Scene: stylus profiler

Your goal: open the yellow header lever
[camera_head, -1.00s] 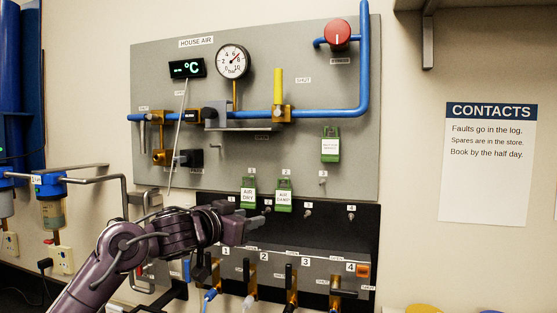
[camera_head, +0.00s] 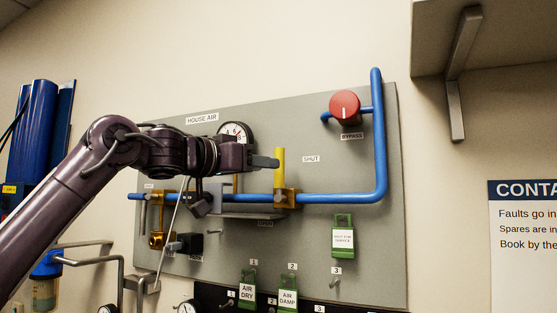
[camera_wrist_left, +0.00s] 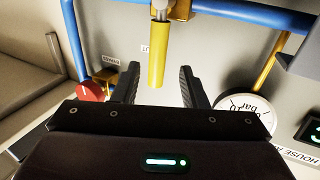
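The yellow header lever (camera_head: 280,167) stands upright from its brass valve (camera_head: 286,199) on the blue pipe. My left gripper (camera_head: 270,163) comes in from the left at the height of the lever's upper half, its fingers by the lever's left side. In the left wrist view, the lever (camera_wrist_left: 157,62) lies between the two open fingers (camera_wrist_left: 157,78), with gaps on both sides. I cannot tell whether the lever is fully within the finger depth. No contact shows. My right gripper is in neither view.
The blue pipe (camera_head: 345,198) runs across the grey panel (camera_head: 385,245) and up at right. A red bypass knob (camera_head: 344,107) sits upper right. The pressure gauge (camera_head: 236,131) is partly behind my arm. Green tags (camera_head: 343,237) hang below. A shelf bracket (camera_head: 461,75) juts out at right.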

